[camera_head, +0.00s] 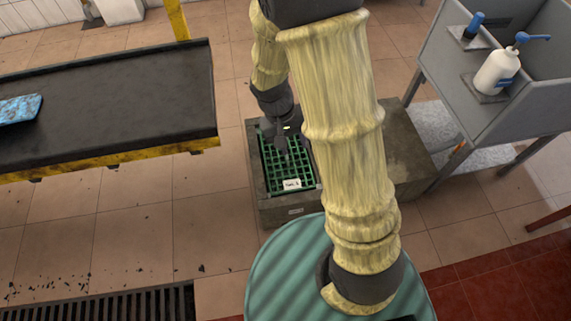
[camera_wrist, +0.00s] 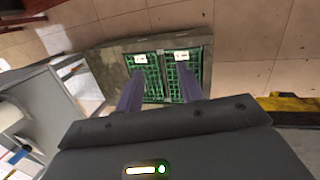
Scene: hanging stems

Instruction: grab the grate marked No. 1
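Two green grates lie side by side in a stone-like trough (camera_head: 263,207), each with a small white label. In the head view one grate (camera_head: 285,160) shows, with its label (camera_head: 292,184) at the near end; the print is too small to read surely. My arm hides the other. In the wrist view both show, the left grate (camera_wrist: 145,80) and the right grate (camera_wrist: 182,76); their labels are unreadable. My gripper (camera_wrist: 160,92) is open and empty, with its dark fingers spread across the view of the grates. In the head view my gripper (camera_head: 283,146) is over the visible grate's far part.
A dark conveyor (camera_head: 110,105) with yellow edges and a blue item (camera_head: 20,108) stands on the left. A grey sink stand (camera_head: 465,100) with a white pump bottle (camera_head: 497,72) is on the right. A floor drain (camera_head: 100,305) lies front left.

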